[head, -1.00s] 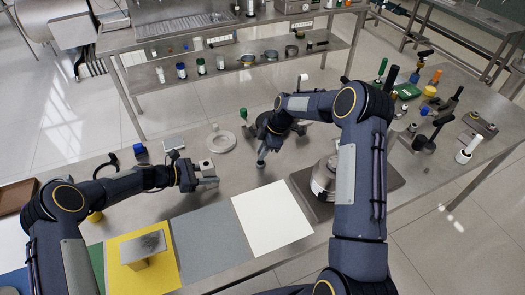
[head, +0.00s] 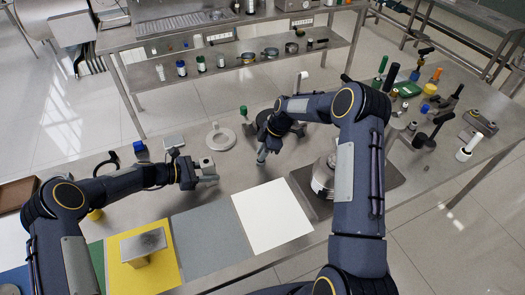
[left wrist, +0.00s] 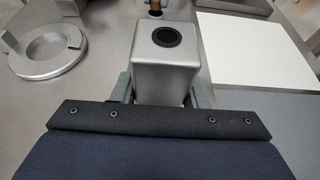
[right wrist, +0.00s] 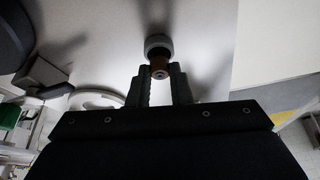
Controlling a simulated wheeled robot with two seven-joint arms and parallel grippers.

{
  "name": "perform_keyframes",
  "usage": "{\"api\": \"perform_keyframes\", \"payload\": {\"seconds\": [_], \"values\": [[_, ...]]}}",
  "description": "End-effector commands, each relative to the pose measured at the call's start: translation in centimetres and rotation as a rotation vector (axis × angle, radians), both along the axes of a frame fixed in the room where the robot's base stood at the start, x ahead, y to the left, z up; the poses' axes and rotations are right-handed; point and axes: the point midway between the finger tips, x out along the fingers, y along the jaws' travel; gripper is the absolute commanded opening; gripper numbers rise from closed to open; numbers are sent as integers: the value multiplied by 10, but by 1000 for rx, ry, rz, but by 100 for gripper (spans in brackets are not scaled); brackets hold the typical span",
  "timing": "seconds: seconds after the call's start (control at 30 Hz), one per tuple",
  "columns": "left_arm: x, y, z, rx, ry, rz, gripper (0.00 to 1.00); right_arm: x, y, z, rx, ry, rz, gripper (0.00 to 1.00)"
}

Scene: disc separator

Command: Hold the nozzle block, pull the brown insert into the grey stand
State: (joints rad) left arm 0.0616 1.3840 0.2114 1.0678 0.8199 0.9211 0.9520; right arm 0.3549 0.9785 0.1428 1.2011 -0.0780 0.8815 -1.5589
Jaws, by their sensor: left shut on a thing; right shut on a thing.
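The nozzle block (left wrist: 165,70) is a silver block with a dark round hole in its top. My left gripper (head: 207,178) is shut on it, with a finger on each side in the left wrist view (left wrist: 163,92). The brown insert (right wrist: 159,68) is a small brown piece between the fingertips of my right gripper (right wrist: 160,84), which is shut on it. A round grey piece, seemingly the grey stand (right wrist: 158,44), is right at the insert's far end. Whether the insert is inside it I cannot tell. In the head view my right gripper (head: 264,151) is right of the block, apart from it.
A round grey holder (head: 220,138) stands behind the block. A white sheet (head: 272,216) and a grey mat (head: 210,236) lie in front. A steel block (head: 143,243) sits on a yellow mat. A machine (head: 323,176) stands right of the sheet.

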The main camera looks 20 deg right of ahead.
Motion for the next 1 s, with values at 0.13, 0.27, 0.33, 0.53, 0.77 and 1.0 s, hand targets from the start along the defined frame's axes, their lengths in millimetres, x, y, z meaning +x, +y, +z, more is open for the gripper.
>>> {"api": "perform_keyframes", "payload": {"seconds": [0.13,0.27,0.33,0.53,0.77,1.0], "values": [[-3,2,-8,13,7,-1,0,0,0,-1,1,-2,1,0],[-3,2,-8,13,7,-1,0,0,0,-1,1,-2,1,0],[-3,2,-8,13,7,-1,0,0,0,-1,1,-2,1,0],[-3,2,-8,13,7,-1,0,0,0,-8,0,-1,1,20],[-3,2,-8,13,6,0,0,1,0,-7,0,-1,1,44],[-3,2,-8,13,6,0,0,0,0,-7,0,-1,1,44]]}}
